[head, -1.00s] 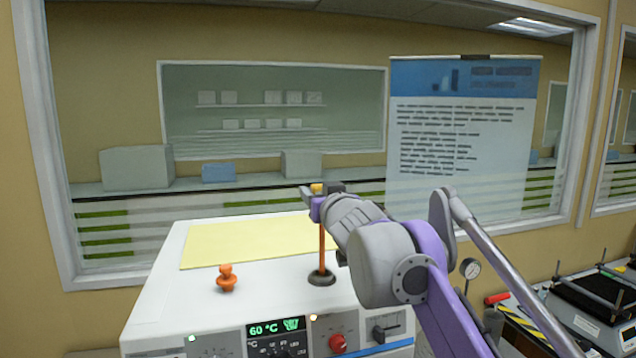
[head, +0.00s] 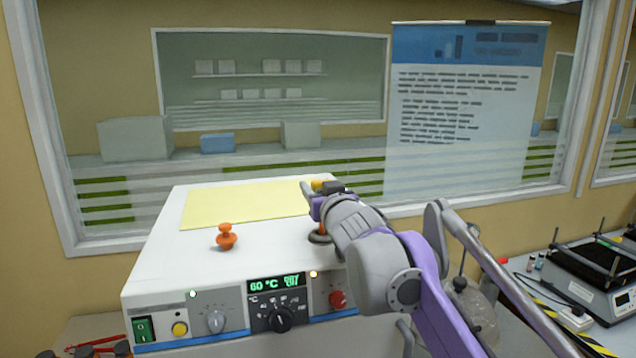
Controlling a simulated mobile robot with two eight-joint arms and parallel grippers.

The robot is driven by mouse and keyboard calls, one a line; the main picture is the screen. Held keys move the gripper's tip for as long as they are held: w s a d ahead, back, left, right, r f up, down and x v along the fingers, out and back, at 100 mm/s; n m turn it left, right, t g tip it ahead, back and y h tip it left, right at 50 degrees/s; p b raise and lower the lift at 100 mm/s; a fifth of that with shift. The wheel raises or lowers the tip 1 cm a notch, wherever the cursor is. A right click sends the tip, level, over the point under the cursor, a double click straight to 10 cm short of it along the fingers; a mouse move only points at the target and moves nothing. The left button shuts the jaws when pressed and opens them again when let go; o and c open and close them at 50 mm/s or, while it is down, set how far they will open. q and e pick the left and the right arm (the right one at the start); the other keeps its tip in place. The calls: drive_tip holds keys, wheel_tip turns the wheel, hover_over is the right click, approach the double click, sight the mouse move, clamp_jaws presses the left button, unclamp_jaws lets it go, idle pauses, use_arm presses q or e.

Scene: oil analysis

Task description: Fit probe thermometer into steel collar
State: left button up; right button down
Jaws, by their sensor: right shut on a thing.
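My right gripper (head: 324,191) is shut on the probe thermometer, whose yellow head (head: 325,185) shows between the fingers. The dark steel collar (head: 317,239) sits on the white bath's top, partly hidden behind my right arm. The stem's lower end is out of sight; it appears to go into the collar. How deep it sits cannot be told. My left gripper is not in view.
The white bath (head: 165,245) has a yellow panel (head: 235,207) on top and an orange knob-like stopper (head: 227,237) left of the collar. Its front display (head: 276,284) reads 60 °C. A hotplate-like device (head: 590,280) stands at right. A window is behind.

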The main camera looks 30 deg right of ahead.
idle(0.3)
drive_tip(key=shift+c, duration=1)
unclamp_jaws()
drive_tip(key=b+v, duration=0.1)
drive_tip(key=v, duration=1)
drive_tip(key=shift+f+b, duration=0.1)
drive_tip(key=shift+b, duration=0.2)
drive_tip(key=shift+w+d, duration=0.1)
